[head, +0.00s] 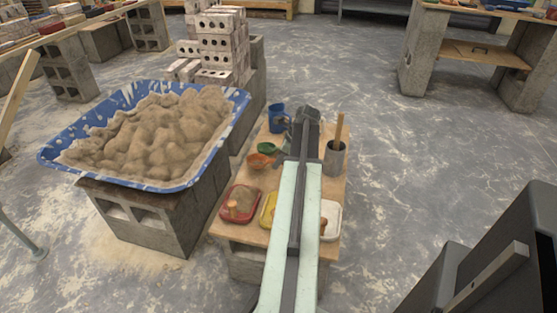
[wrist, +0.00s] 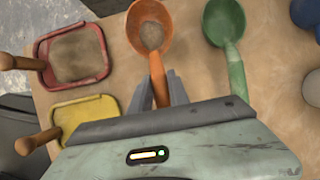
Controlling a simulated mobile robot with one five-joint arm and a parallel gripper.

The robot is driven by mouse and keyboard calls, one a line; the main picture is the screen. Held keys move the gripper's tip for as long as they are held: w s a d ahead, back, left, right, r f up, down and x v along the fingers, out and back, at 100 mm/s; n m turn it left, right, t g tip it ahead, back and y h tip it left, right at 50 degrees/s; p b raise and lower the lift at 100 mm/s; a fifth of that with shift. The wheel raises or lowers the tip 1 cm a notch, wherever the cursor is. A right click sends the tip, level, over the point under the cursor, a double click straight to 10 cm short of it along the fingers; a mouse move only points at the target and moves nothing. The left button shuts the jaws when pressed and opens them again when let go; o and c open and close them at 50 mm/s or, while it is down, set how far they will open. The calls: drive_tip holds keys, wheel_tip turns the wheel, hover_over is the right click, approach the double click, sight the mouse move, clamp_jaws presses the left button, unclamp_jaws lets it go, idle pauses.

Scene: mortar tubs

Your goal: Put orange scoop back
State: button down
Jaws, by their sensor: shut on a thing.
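The orange scoop (wrist: 150,22) has a round bowl with some brown, sand-like material in it. It also shows in the head view (head: 258,161), beside the green scoop (head: 267,148). My gripper (wrist: 161,88) is shut on the orange scoop's handle, one dark finger on each side. I cannot tell whether the scoop touches the board or hangs just above it. The green scoop (wrist: 224,30) lies to its right in the wrist view. My arm hides part of the board in the head view.
The wooden board (head: 262,185) also bears a red tray (head: 232,213), a yellow tray (head: 267,212), a white tray (head: 333,222), a blue mug (head: 277,119) and a grey cup (head: 334,160) with a stick. A blue tub (head: 215,150) of sand stands left, bricks (head: 220,45) behind.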

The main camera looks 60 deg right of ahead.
drive_tip(key=shift+f+b, duration=0.9)
drive_tip(key=shift+f, duration=0.2)
drive_tip(key=shift+f+b, duration=0.35)
drive_tip(key=c, duration=1.2)
unclamp_jaws()
drive_tip(key=shift+o, duration=0.2)
drive_tip(key=p+v, duration=0.7)
drive_tip(key=shift+r, duration=0.4)
drive_tip(key=shift+s+r, duration=0.15)
drive_tip(key=shift+s, duration=0.05)
